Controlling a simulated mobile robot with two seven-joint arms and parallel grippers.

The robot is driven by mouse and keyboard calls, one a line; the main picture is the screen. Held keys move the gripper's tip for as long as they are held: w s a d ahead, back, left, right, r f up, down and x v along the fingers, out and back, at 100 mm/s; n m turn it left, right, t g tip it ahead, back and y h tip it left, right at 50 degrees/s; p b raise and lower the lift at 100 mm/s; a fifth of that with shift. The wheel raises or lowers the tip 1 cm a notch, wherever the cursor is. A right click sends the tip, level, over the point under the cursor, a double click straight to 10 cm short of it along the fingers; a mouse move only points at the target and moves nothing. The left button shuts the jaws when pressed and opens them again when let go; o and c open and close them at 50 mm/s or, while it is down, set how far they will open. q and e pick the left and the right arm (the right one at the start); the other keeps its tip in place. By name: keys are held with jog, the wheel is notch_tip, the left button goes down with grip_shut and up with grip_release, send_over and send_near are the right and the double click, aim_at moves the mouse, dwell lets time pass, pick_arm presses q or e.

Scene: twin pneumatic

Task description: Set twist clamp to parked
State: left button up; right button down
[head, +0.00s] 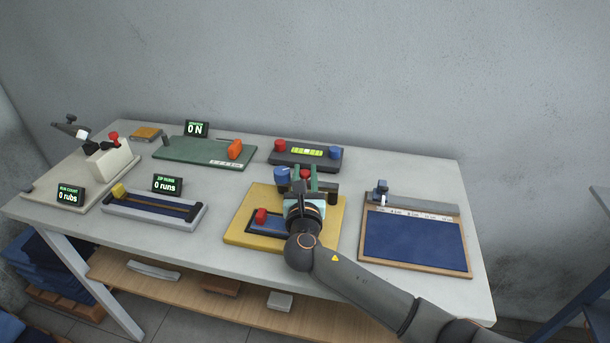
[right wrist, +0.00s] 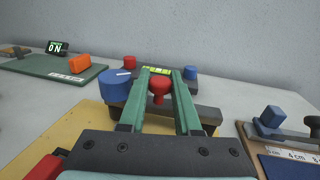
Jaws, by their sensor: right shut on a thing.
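A yellow board (head: 237,229) on the table carries a dark bar, a blue round knob (head: 282,176) and a red knob (head: 305,174). I take this fixture as the twist clamp; no marking for its parked setting is readable. In the right wrist view the blue knob (right wrist: 116,86) has a white mark on top. My right gripper (head: 306,178) reaches over the board, its green fingers shut on the red knob, which shows between them in the right wrist view (right wrist: 158,88). The gripper hides part of the bar and board. My left gripper is not in view.
A red block (head: 262,216) sits in a blue-and-dark slot at the board's front. Behind is a dark box (head: 275,157) with red and blue buttons and a lit display. A zip rig (head: 150,211) and green board (head: 190,150) stand left.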

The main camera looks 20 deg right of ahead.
jog(key=m+h, duration=0.1)
jog(key=w+m+g+h, duration=0.1)
jog(key=h, duration=0.1)
jog(key=shift+w+d+g, duration=0.1)
jog(key=shift+d+g, duration=0.2)
jog(key=shift+w+d+m+g+h+b, duration=0.25)
jog(key=shift+m+g+h, duration=0.2)
jog(key=shift+m+h, duration=0.25)
jog(key=shift+w+d+m+g+h+b, duration=0.1)
jog(key=shift+d+m+g+h+b, duration=0.2)
jog(key=shift+m+g+h, duration=0.35)
jog(key=shift+h, duration=0.25)
jog(key=c, duration=0.9)
grip_release()
